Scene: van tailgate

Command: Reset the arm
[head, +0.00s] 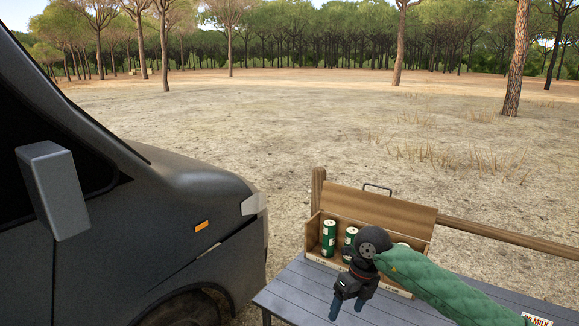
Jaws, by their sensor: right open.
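My right arm, in a green quilted sleeve, comes in from the lower right. Its black right gripper (347,306) points down above the grey slatted table, in front of a wooden crate. The gripper is open, with nothing seen between its fingers. My left gripper is not in view.
The wooden crate (378,207) holds green cans (328,238); my arm hides part of it. The grey table (300,288) has free room left of the gripper. A white label (537,320) shows at lower right. A dark van (150,215) stands left, a wooden rail (505,236) behind.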

